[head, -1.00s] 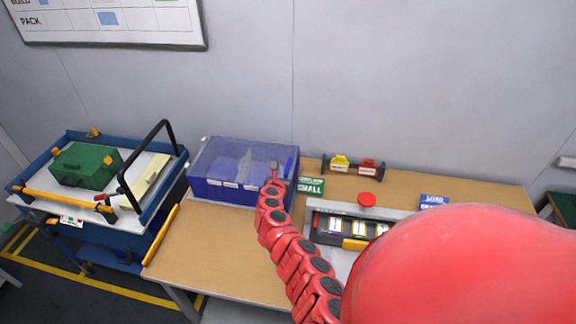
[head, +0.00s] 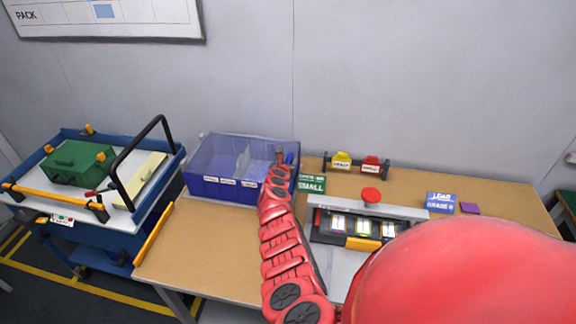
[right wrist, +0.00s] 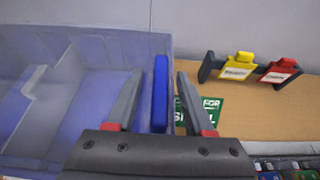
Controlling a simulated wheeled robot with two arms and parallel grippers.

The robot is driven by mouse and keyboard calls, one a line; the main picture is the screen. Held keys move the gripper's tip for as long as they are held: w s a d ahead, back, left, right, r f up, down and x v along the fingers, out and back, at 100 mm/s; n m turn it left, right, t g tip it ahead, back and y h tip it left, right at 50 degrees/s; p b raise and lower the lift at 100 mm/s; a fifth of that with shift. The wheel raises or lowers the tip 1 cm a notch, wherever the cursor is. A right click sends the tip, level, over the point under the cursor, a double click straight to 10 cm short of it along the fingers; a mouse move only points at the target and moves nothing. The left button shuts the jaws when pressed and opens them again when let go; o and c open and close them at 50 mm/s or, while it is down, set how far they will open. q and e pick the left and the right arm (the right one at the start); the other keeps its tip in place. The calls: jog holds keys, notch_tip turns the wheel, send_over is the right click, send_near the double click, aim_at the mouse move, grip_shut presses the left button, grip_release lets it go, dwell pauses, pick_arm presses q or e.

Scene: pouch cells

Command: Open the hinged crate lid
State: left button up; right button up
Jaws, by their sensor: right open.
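The blue crate (head: 222,189) stands at the table's back left, with small white labels on its front. Its inside looks hazy, with pale dividers; I cannot tell for sure whether a see-through lid covers it. A narrow upright blue tab (right wrist: 160,93) stands at the crate's right side. My right gripper (right wrist: 160,75) is open, with one finger on either side of the tab in the right wrist view, and a gap shows on both sides. In the head view my right gripper (head: 280,153) is over the crate's right end. My left gripper is not in view.
A fixture with a red knob (head: 371,195) is farther right. A cart (head: 60,212) with a green case is left. The table's front left is clear.

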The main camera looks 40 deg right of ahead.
jog(key=shift+d, duration=0.1)
jog(key=shift+c, duration=0.3)
grip_shut()
dwell(1.2)
